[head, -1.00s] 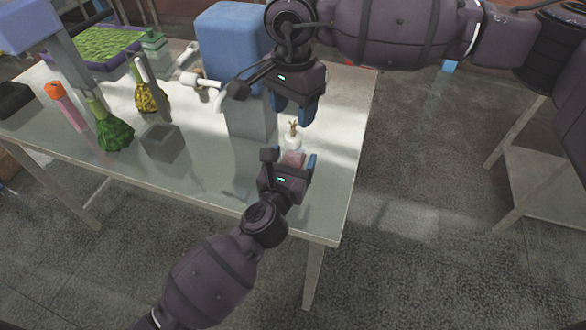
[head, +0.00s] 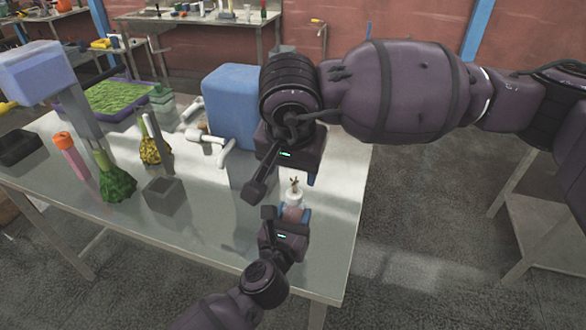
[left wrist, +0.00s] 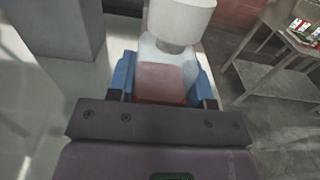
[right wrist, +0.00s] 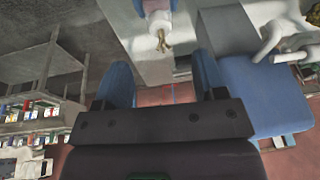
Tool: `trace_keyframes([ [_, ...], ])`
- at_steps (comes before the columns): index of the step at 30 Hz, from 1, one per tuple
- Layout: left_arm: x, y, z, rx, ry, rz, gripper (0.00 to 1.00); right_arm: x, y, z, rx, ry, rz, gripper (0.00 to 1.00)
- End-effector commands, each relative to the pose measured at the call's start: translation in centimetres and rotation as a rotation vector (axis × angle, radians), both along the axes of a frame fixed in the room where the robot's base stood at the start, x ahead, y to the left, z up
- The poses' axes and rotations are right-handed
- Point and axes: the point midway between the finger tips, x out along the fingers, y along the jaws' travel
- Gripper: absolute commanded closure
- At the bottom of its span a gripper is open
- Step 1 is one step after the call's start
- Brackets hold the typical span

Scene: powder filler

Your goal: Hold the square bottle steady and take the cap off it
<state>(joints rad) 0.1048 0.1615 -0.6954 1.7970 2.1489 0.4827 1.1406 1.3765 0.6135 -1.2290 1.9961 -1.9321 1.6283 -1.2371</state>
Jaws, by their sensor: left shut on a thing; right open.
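The square bottle (head: 291,213) is clear with pinkish contents and stands upright near the table's right edge. It also shows in the left wrist view (left wrist: 163,83). Its white cap (head: 294,198) is on top, with a small brassy pronged piece on it; the cap shows in the left wrist view (left wrist: 180,18) and the right wrist view (right wrist: 158,20). My left gripper (head: 286,217) is shut on the bottle's sides, below the cap. My right gripper (head: 282,187) is open and empty above the bottle. In the right wrist view the cap is beyond its fingertips, not between them.
A grey block-based machine with a blue top (head: 230,103) stands close behind the grippers. A small grey open box (head: 163,195), green flask (head: 115,183), yellow flask (head: 150,148) and orange-capped bottle (head: 70,155) are to the left. The table's front right is clear.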

Motion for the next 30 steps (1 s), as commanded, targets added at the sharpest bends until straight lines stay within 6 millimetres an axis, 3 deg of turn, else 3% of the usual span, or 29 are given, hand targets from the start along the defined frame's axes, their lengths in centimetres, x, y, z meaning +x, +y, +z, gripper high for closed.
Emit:
trace_keyframes([
  [3,0.0,0.0,0.0,0.000,0.000,0.000,0.96,-0.7,-0.1,0.7,-0.046,-0.084,0.141,0.35],
  [11,0.0,0.0,0.0,0.000,0.000,0.000,0.96,-0.2,-0.3,0.3,-0.087,-0.106,0.216,0.35],
  [30,0.0,0.0,0.0,0.000,0.000,0.000,0.96,3.3,-0.5,-8.2,-0.087,-0.104,0.212,0.35],
])
